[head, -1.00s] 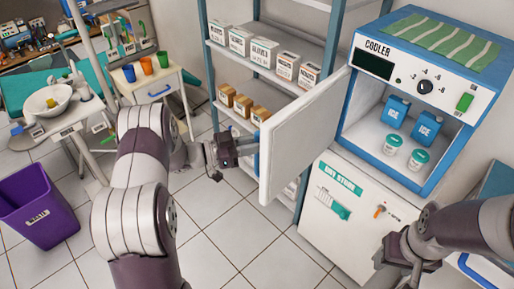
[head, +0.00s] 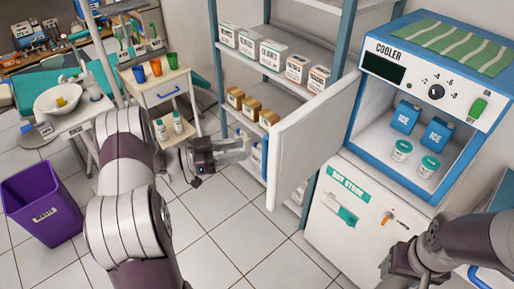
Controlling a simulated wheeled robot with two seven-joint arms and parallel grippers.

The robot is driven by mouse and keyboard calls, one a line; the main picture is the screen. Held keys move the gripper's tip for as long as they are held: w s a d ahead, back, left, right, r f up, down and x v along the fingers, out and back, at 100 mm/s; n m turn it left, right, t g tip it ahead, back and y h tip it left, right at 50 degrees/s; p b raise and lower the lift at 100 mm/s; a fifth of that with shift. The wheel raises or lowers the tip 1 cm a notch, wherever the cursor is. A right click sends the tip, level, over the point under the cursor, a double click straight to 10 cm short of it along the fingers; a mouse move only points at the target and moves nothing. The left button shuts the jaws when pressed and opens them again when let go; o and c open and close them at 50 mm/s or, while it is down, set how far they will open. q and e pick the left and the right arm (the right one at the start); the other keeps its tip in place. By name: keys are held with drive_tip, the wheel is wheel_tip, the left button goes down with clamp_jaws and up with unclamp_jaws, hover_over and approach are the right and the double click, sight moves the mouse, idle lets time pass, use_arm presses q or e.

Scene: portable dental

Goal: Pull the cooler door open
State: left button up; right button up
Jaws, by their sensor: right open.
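The cooler (head: 428,55) is a blue and white box at the upper right. Its white door (head: 312,140) stands wide open, swung out to the left, and the inside is exposed. A blue strip, seemingly the door's handle, shows at the door's left edge (head: 265,152). My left gripper (head: 244,149) is just left of that edge, with its pale fingers showing and apparently nothing between them; the finger gap is too small to judge. My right gripper (head: 392,270) is open at the lower right, in front of the dry store cabinet.
Blue ice packs (head: 405,117) and white jars (head: 401,150) sit inside the cooler, on the dry store cabinet (head: 330,225). A shelf rack (head: 212,60) with boxes stands behind the door. A purple waste bin (head: 42,205) and a small cart (head: 150,92) are left. Floor between is clear.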

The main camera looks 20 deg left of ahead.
use_arm(q)
drive_tip(key=v, duration=0.4)
idle(0.3)
